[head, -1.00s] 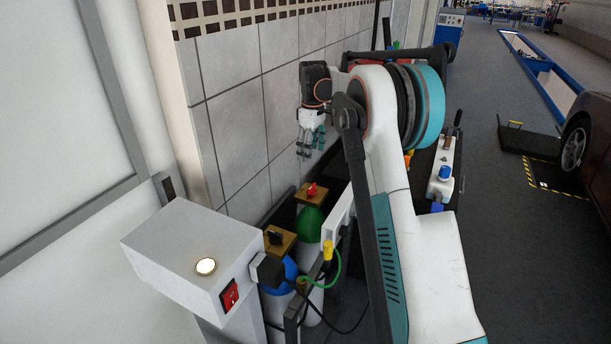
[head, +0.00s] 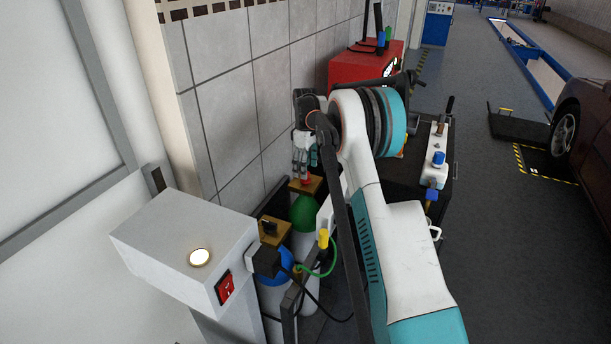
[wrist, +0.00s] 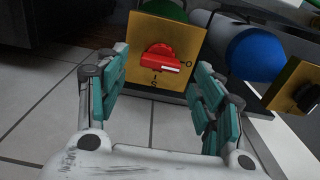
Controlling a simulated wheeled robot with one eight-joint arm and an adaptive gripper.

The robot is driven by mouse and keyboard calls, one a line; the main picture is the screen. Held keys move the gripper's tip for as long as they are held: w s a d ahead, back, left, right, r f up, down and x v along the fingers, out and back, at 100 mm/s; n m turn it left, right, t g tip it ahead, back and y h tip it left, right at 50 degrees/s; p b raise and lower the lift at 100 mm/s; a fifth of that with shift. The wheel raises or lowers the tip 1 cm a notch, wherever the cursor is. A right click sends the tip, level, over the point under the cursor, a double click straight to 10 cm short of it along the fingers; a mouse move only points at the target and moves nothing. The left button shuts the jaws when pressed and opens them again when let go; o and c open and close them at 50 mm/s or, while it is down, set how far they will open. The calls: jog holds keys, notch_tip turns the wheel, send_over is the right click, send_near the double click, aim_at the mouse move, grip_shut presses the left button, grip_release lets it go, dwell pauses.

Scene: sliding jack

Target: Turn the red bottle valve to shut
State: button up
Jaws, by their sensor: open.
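The red valve (wrist: 161,58) sits on a brass-coloured square plate (wrist: 142,80) on top of the green-shouldered bottle (head: 303,214). In the wrist view the valve's white pointer line points right, toward a mark like "O"; a mark like "S" is below the valve. My gripper (head: 305,172) is directly above this bottle, fingers pointing down. In the wrist view its teal-padded fingers (wrist: 157,100) are open, one on each side of the plate, with the valve between and beyond them. I see no contact with the valve. In the head view the fingers partly cover the valve.
A blue-shouldered bottle (head: 275,267) with a black valve (head: 268,228) stands beside the green one. A white box (head: 185,250) with a lit button and red switch is at front left. The tiled wall (head: 245,110) is close behind. A red cabinet (head: 362,68) stands farther back.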

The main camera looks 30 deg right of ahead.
jog(key=shift+f, duration=1.45)
jog(key=c, duration=1)
jog(key=shift+c, duration=0.2)
